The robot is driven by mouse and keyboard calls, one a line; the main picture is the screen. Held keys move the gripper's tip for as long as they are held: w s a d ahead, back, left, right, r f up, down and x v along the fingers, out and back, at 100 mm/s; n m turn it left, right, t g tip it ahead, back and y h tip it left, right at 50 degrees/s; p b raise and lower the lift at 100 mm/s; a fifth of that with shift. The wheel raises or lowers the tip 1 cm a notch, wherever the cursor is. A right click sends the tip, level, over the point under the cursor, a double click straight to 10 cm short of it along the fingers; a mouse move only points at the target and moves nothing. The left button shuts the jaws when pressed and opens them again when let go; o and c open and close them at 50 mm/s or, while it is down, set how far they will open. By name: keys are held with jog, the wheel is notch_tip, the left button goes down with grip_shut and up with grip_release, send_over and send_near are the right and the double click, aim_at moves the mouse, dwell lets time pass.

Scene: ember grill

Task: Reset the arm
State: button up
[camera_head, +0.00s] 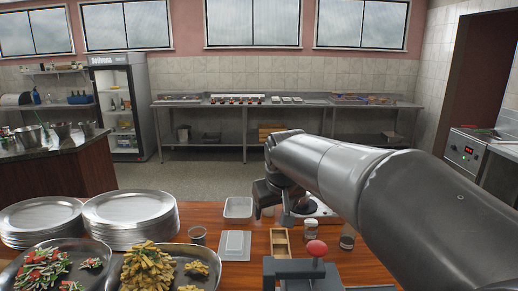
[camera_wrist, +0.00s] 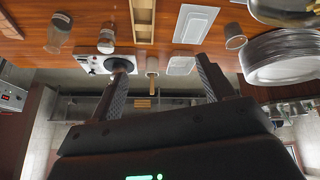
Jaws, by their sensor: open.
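My arm reaches in from the right in the head view, and my gripper (camera_head: 272,211) hangs over the back part of the wooden counter (camera_head: 350,265). In the wrist view, which is upside down, my gripper (camera_wrist: 163,75) has its two fingers wide apart with nothing between them. The palm of the gripper fills the lower part of the wrist view. In the head view the arm hides part of the counter's right side.
Plate stacks (camera_head: 130,208) and food trays (camera_head: 205,255) fill the left.

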jog(key=s+d, duration=0.2)
jog(key=s, duration=0.2)
jog(key=s+d+m, duration=0.1)
jog(key=s+d, duration=0.1)
jog(key=s, duration=0.1)
jog(key=s+d+f+m, duration=0.1)
jog(key=s+d, duration=0.2)
jog(key=s, duration=0.1)
jog(key=shift+s+h, duration=0.3)
jog(key=s+d+f+m, duration=0.1)
jog(key=s+d+f, duration=0.1)
jog(key=s, duration=0.4)
jog(key=s+d+f+m, duration=0.1)
jog(key=s+d+f, duration=0.1)
jog(key=s+f, duration=0.2)
jog(key=s, duration=0.3)
jog(key=shift+f, duration=0.2)
